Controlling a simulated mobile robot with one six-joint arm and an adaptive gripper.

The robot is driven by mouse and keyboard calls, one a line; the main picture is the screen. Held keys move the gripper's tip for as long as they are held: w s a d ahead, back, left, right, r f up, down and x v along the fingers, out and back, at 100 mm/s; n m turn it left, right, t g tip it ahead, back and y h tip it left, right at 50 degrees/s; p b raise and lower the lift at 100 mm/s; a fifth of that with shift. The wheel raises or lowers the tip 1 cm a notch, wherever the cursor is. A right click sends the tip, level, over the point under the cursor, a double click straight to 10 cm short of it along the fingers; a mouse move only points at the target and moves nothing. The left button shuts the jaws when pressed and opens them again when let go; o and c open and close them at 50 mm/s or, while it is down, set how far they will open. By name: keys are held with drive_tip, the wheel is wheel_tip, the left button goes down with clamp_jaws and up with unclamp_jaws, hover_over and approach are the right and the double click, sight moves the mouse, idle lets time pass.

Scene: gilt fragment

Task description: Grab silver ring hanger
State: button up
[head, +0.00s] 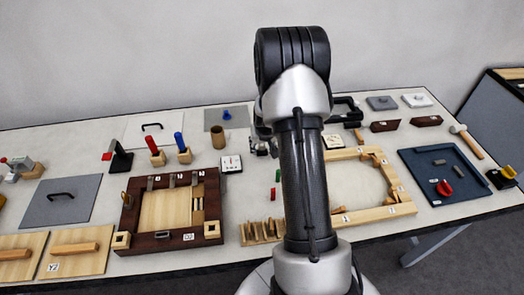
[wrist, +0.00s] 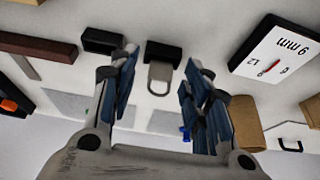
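The silver ring hanger shows in the wrist view as a black block (wrist: 163,52) with a silver U-shaped ring (wrist: 160,78) on it. It appears between my gripper's two fingers in the picture, near their tips. My gripper (wrist: 161,62) is open, with a wide gap between the blue-grey fingers and nothing held. I cannot tell how far the tips are from the hanger. In the head view, my gripper (head: 264,148) shows only partly beside my arm, and I cannot make out the hanger there; my arm blocks part of the table.
In the wrist view, a black block (wrist: 103,40) and a brown bar (wrist: 38,45) lie left of the hanger. A white-faced gauge (wrist: 275,55) and a wooden cylinder (wrist: 246,123) are at the right. In the head view, a dark framed board (head: 128,215) and a blue tray (head: 420,185) flank my arm.

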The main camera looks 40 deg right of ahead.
drive_tip(key=c, duration=0.9)
drive_tip(key=shift+o, duration=0.2)
drive_tip(key=shift+r, duration=0.1)
